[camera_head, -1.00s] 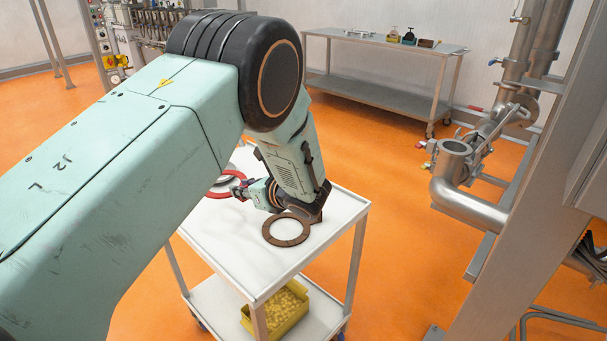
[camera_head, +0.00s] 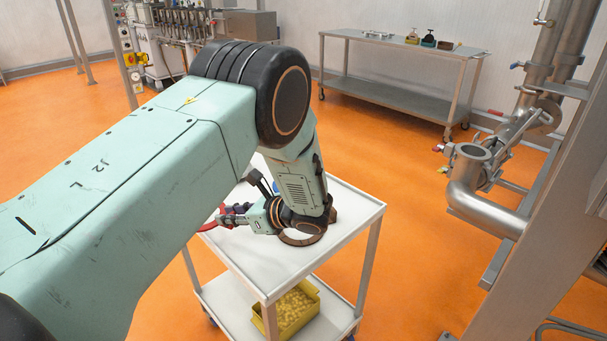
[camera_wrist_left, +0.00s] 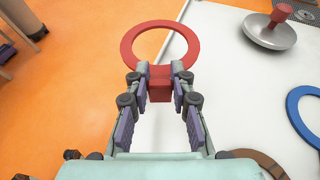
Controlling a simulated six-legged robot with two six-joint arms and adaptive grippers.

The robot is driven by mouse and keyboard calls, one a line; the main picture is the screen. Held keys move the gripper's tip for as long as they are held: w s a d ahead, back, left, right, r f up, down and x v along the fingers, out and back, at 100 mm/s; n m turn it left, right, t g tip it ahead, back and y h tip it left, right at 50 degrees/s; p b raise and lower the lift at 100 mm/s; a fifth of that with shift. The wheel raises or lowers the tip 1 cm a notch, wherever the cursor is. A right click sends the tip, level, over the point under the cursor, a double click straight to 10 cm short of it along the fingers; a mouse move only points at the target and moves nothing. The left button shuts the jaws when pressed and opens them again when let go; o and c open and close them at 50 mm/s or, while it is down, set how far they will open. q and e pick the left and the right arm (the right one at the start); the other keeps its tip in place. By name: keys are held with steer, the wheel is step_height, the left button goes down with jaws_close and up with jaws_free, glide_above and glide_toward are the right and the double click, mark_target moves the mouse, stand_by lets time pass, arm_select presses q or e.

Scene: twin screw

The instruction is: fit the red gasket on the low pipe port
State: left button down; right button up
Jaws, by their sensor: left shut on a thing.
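My left gripper (camera_wrist_left: 159,80) is shut on the red gasket (camera_wrist_left: 160,24), holding it by a red block-like tab at its near side. In the left wrist view the ring extends beyond the fingertips, over the trolley's edge and the orange floor. In the head view the gasket (camera_head: 209,226) shows only in part, left of the left gripper (camera_head: 232,217), which is over the trolley top. The low pipe port (camera_head: 473,151) is an upward-facing open flanged pipe end at the right, well apart from the gasket. My right gripper is not in view.
The white trolley (camera_head: 345,205) carries a brown ring (camera_head: 300,238), partly hidden by my arm. The wrist view also shows a blue ring (camera_wrist_left: 300,105) and a metal disc with a red knob (camera_wrist_left: 268,31). A yellow bin (camera_head: 312,312) sits below. Orange floor separates trolley and pipes.

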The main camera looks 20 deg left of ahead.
arm_select(q)
steer(key=s+d+f+n+g+h, duration=0.35)
steer(key=s+n+g, duration=0.3)
steer(key=s, duration=0.25)
steer(key=s+d+f+n+g+h, duration=0.3)
steer(key=s+f+n+g+h, duration=0.1)
steer(key=s+n+g, duration=0.3)
steer(key=s+d+r+n+h+b, duration=0.2)
steer(key=s+d+n+h, duration=0.1)
steer(key=d+n+h, duration=0.7)
steer(key=w+d+r+n+t+h, duration=0.2)
steer(key=w+r+n+t+h, duration=0.1)
steer(key=n+t, duration=0.7)
steer(key=w+d+r+n+t+h+b, duration=0.1)
steer(key=w+d+r+n+t+h, duration=0.2)
steer(key=w+n+t, duration=0.3)
steer(key=r+n+t+h, duration=0.1)
steer(key=n+t, duration=0.2)
steer(key=t, duration=0.2)
steer(key=shift+w+r+n, duration=0.15)
steer(key=shift+r+n, duration=0.2)
steer(key=shift+r, duration=0.05)
